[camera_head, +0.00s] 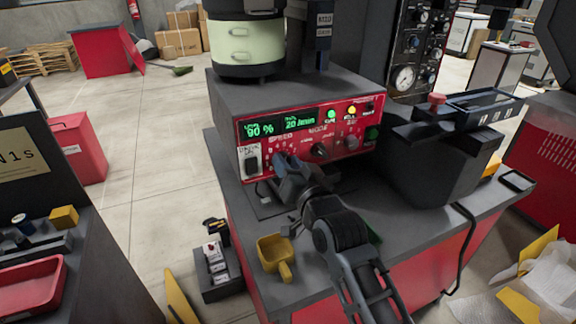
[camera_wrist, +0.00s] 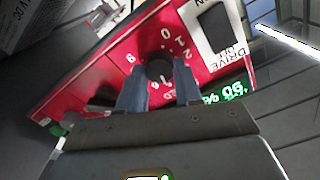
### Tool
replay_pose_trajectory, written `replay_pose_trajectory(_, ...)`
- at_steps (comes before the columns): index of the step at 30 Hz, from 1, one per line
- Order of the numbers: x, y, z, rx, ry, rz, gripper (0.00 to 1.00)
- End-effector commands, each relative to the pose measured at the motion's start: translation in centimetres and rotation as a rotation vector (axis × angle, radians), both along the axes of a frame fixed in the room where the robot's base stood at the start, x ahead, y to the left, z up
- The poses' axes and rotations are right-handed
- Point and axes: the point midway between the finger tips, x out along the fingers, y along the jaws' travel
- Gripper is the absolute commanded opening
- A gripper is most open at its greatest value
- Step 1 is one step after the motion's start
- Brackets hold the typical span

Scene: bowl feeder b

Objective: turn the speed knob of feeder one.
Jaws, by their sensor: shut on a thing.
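The red control panel (camera_head: 300,132) is on the front of the grey feeder box, under a pale green bowl. Its green display (camera_head: 260,129) appears to read 90 %, with a second readout beside it. My gripper (camera_head: 287,163) is at the SPEED area of the panel and hides the knob in the head view. In the wrist view, the dark round speed knob (camera_wrist: 159,68) sits between the two fingers (camera_wrist: 160,84), with white dial numbers around it. The fingers are shut on the knob. Its pointer mark is too small to read.
A black MODE knob (camera_head: 320,150) is just right of my gripper, and a DRIVE switch (camera_head: 251,163) is to its left. A yellow scoop (camera_head: 275,252) lies on the bench front. A dark hopper-like unit (camera_head: 435,165) stands at the right.

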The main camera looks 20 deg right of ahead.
Motion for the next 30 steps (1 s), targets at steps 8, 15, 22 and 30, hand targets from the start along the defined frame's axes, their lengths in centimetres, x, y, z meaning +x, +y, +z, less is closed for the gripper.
replay_pose_trajectory(8, 0.0, -0.06, 0.06, 0.089, -0.002, -0.001, 0.04)
replay_pose_trajectory(15, 0.0, -0.05, 0.06, 0.105, -0.002, -0.001, 0.04)
replay_pose_trajectory(22, 0.01, -0.06, 0.07, 0.104, -0.002, -0.001, 0.04)
replay_pose_trajectory(30, 0.0, -0.06, 0.03, 0.103, -0.001, 0.0, 0.6)
